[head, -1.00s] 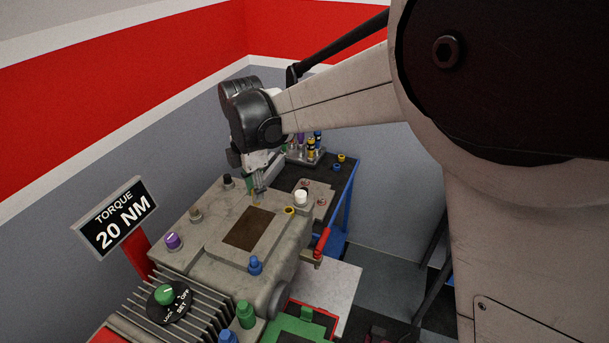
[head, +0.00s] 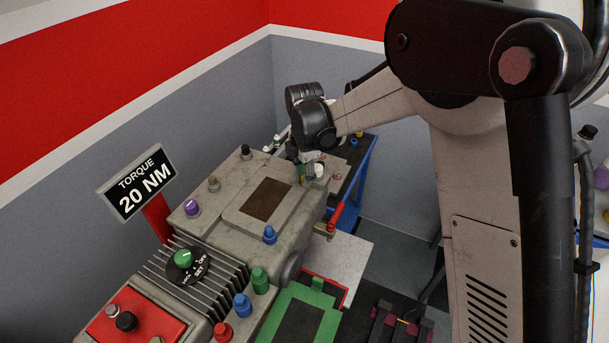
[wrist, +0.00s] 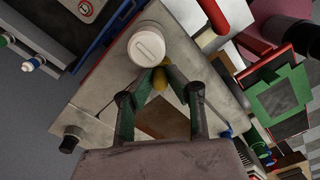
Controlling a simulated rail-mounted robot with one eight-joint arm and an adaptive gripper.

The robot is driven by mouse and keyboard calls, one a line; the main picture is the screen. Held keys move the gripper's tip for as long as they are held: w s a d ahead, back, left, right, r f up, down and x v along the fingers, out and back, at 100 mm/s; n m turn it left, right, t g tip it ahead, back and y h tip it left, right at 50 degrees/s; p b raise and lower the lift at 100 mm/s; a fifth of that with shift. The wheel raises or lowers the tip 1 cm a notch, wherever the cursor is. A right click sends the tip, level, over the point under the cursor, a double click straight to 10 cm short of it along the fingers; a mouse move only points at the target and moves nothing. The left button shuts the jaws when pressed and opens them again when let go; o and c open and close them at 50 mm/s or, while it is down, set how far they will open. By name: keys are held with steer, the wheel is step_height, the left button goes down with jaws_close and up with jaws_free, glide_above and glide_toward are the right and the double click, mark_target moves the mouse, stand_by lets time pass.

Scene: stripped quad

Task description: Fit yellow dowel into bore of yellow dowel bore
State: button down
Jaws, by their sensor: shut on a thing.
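My gripper (head: 305,173) is over the far right part of the grey housing's top, close beside the white cap (head: 319,170). In the wrist view its two dark green fingers (wrist: 160,82) close on the yellow dowel (wrist: 159,80), which shows as a small yellow piece between the tips. The white cap (wrist: 147,45) stands just past the fingertips there. The yellow dowel bore cannot be made out clearly now; the gripper seems to cover it. I cannot tell whether the dowel touches or enters the bore.
The housing top carries a brown rectangular panel (head: 265,200), a purple knob (head: 192,208), a blue knob (head: 269,235) and a black knob (head: 246,152). A red handle (head: 335,216) sticks out at its right side. A dark bench with blue legs (head: 361,167) stands behind.

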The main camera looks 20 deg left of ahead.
steer(key=shift+f, duration=0.1)
steer(key=shift+f, duration=0.1)
steer(key=c, duration=1.7)
jaws_free()
step_height(320, 180, up, 12)
steer(key=shift+r+b, duration=0.2)
steer(key=shift+b, duration=0.1)
steer(key=shift+d, duration=0.1)
